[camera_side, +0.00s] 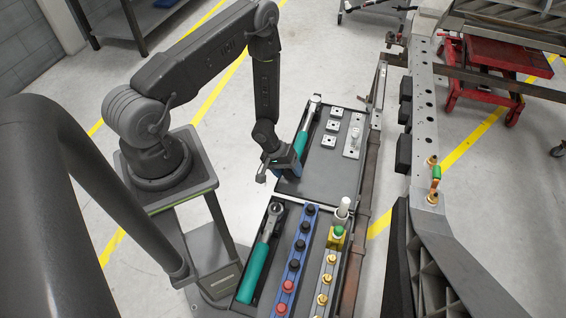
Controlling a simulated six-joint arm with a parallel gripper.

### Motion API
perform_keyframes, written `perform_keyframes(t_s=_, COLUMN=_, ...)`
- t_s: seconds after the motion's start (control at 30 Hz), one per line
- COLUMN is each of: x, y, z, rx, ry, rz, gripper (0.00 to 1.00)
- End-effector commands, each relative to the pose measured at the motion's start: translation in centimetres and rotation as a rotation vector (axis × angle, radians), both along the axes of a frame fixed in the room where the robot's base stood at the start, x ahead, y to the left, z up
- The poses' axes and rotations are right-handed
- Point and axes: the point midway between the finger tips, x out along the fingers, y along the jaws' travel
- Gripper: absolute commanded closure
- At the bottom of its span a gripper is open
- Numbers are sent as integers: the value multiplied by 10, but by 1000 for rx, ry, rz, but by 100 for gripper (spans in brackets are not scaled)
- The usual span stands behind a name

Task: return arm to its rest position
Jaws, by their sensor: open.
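My arm reaches from its pedestal over the trays. My gripper (279,172) points down at the left edge of the upper tray (318,180), close to the lower end of a teal-handled tool (301,140) lying there. The gripper is open. Whether it touches the tool or the tray cannot be told from this view. No object shows clearly between its fingers.
The lower tray holds another teal-handled tool (259,262), a blue rail (295,263) with black and red knobs, and brass-coloured fittings (327,279). The chassis (424,130) stands at right, with a red cart (485,75) behind. Open floor lies behind the trays.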

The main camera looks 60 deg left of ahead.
Motion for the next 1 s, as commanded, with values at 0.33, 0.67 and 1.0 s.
perform_keyframes(t_s=0.33, x=4, y=-5, z=-13, rx=0, ry=0, rz=0, gripper=34)
perform_keyframes(t_s=0.67, x=4, y=-5, z=-13, rx=0, ry=0, rz=0, gripper=48)
perform_keyframes(t_s=1.0, x=5, y=-5, z=-12, rx=30, ry=28, rz=-3, gripper=68)
